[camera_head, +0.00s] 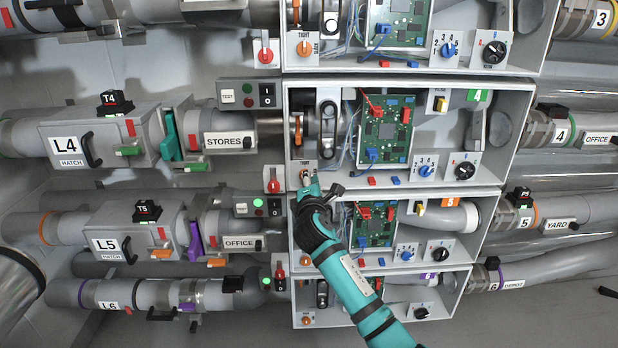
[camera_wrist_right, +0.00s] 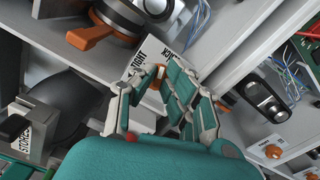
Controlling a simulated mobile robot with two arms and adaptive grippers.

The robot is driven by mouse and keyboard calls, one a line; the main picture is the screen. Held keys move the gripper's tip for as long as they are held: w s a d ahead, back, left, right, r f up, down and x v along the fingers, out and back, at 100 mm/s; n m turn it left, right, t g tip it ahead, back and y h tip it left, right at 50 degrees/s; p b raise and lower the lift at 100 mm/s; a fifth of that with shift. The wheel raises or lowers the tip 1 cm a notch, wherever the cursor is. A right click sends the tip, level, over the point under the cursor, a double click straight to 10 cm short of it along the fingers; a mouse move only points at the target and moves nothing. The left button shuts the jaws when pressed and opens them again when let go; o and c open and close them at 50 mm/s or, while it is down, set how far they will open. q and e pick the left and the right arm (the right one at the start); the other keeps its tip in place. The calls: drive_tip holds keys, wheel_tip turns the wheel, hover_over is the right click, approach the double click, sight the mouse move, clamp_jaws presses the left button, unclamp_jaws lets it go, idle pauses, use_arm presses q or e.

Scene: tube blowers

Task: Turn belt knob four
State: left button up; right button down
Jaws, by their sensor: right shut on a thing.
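Belt knob four is a small orange knob on a white TIGHT/SLACK label plate (camera_head: 303,167) at the lower left corner of the box marked 4 (camera_head: 480,95). In the right wrist view the orange knob (camera_wrist_right: 158,75) sits between the fingertips. My right gripper (camera_head: 307,183) reaches in from the lower right and is shut on this knob. Its teal finger pads also show in the right wrist view (camera_wrist_right: 160,90). The fingers and hand hide most of the knob, so its pointer direction is unclear. My left gripper is not in view.
An orange lever (camera_wrist_right: 98,36) lies close to the fingers, inside the box. A red switch (camera_head: 274,181) is just left of the hand. Another orange knob (camera_wrist_right: 273,152) belongs to a neighbouring box. A circuit board (camera_head: 383,128) with loose wires stands to the right.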

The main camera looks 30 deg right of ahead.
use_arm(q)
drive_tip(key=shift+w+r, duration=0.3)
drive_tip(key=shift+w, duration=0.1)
use_arm(e)
drive_tip(key=m, duration=0.4)
drive_tip(key=shift+d+r, duration=0.15)
drive_tip(key=shift+d, duration=0.1)
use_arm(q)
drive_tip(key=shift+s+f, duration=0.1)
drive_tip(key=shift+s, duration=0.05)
use_arm(e)
drive_tip(key=c, duration=1.3)
unclamp_jaws()
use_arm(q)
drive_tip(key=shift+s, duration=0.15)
use_arm(e)
drive_tip(key=shift+d+f, duration=0.1)
drive_tip(key=shift+f, duration=0.1)
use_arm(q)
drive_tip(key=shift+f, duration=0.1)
use_arm(e)
drive_tip(key=v, duration=1.2)
drive_tip(key=shift+w+f, duration=0.1)
drive_tip(key=shift+f, duration=0.1)
